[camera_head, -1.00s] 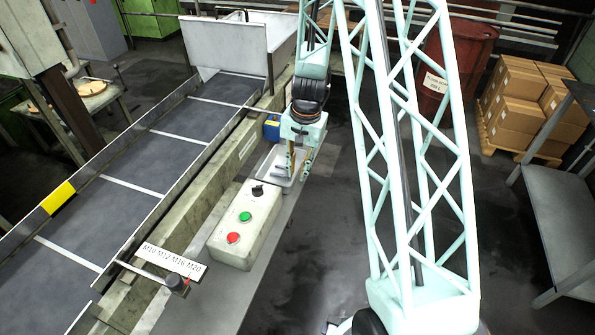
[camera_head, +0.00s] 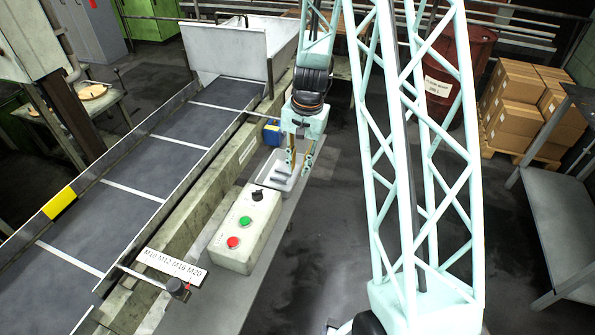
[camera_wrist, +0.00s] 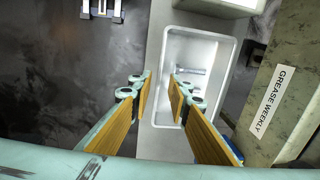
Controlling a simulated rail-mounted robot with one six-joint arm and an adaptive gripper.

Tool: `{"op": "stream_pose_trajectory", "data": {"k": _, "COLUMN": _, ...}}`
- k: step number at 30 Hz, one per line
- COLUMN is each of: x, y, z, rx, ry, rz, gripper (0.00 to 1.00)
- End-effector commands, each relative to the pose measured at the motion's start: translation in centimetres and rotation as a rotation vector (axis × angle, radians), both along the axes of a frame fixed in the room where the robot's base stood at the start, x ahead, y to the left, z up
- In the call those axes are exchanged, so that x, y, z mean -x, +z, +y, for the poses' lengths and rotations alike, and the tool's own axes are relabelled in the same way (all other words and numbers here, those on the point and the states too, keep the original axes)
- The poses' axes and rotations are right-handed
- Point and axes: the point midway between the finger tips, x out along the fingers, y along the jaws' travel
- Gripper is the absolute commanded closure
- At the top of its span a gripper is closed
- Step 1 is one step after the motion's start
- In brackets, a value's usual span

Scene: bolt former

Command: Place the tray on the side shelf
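The tray (camera_head: 270,184) is pale, shallow and rectangular, and lies on the narrow grey ledge beside the conveyor, behind the control box. In the wrist view the tray (camera_wrist: 228,46) holds at least one small grey metal bolt (camera_wrist: 190,70). My gripper (camera_head: 299,165) is open above the tray's near-right side. In the wrist view my gripper (camera_wrist: 164,84) has its two fingers apart, one over the tray's inside and one outside it, with the tray's long left rim between them. Contact cannot be told. A grey metal shelf unit (camera_head: 558,215) stands at the right edge.
A control box (camera_head: 243,232) with red, green and black knobs sits in front of the tray. A blue container (camera_head: 272,132) stands behind it. The conveyor (camera_head: 150,170) runs along the left. Cardboard boxes (camera_head: 520,100) and a red barrel (camera_head: 450,75) stand behind. Open floor (camera_head: 320,260) lies right of the ledge.

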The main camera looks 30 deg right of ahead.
Motion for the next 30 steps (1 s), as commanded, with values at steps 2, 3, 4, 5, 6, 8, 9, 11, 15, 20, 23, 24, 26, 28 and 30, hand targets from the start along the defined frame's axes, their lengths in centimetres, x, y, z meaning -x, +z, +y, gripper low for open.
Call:
{"op": "stream_pose_trajectory", "data": {"k": 2, "x": 0.0, "y": 1.1, "z": -0.1, "rx": 0.0, "ry": 0.001, "rz": -0.001, "gripper": 0.83}}
{"op": "stream_pose_trajectory", "data": {"k": 3, "x": 0.1, "y": 1.5, "z": -0.1, "rx": 0.0, "ry": 0.0, "rz": -0.001, "gripper": 0.83}}
{"op": "stream_pose_trajectory", "data": {"k": 4, "x": 0.1, "y": 1.9, "z": -0.1, "rx": 0.0, "ry": 0.0, "rz": -0.001, "gripper": 0.83}}
{"op": "stream_pose_trajectory", "data": {"k": 5, "x": 0.1, "y": 2.2, "z": -0.2, "rx": 0.001, "ry": 0.0, "rz": -0.002, "gripper": 0.83}}
{"op": "stream_pose_trajectory", "data": {"k": 6, "x": 0.2, "y": 2.6, "z": -0.2, "rx": 0.0, "ry": 0.0, "rz": -0.001, "gripper": 0.83}}
{"op": "stream_pose_trajectory", "data": {"k": 8, "x": 0.2, "y": 3.3, "z": -0.2, "rx": 0.0, "ry": 0.001, "rz": -0.001, "gripper": 0.83}}
{"op": "stream_pose_trajectory", "data": {"k": 9, "x": 0.2, "y": 3.8, "z": -0.3, "rx": 0.0, "ry": 0.001, "rz": -0.001, "gripper": 0.83}}
{"op": "stream_pose_trajectory", "data": {"k": 11, "x": 0.3, "y": 4.5, "z": -0.3, "rx": 0.001, "ry": 0.0, "rz": -0.002, "gripper": 0.83}}
{"op": "stream_pose_trajectory", "data": {"k": 15, "x": 0.4, "y": 5.9, "z": -0.4, "rx": 0.001, "ry": 0.0, "rz": -0.002, "gripper": 0.83}}
{"op": "stream_pose_trajectory", "data": {"k": 20, "x": 0.5, "y": 7.0, "z": -0.4, "rx": 0.0, "ry": 0.001, "rz": 0.0, "gripper": 0.83}}
{"op": "stream_pose_trajectory", "data": {"k": 23, "x": 0.5, "y": 7.4, "z": -0.5, "rx": 0.0, "ry": 0.0, "rz": 0.0, "gripper": 0.83}}
{"op": "stream_pose_trajectory", "data": {"k": 24, "x": 0.6, "y": 7.5, "z": -0.5, "rx": 0.0, "ry": 0.0, "rz": 0.0, "gripper": 0.83}}
{"op": "stream_pose_trajectory", "data": {"k": 26, "x": 0.6, "y": 7.6, "z": -0.5, "rx": 0.0, "ry": 0.0, "rz": 0.0, "gripper": 0.83}}
{"op": "stream_pose_trajectory", "data": {"k": 28, "x": 0.6, "y": 7.7, "z": -0.5, "rx": 0.0, "ry": 0.0, "rz": 0.0, "gripper": 0.83}}
{"op": "stream_pose_trajectory", "data": {"k": 30, "x": 0.6, "y": 7.7, "z": -0.5, "rx": 0.0, "ry": 0.0, "rz": 0.0, "gripper": 0.83}}
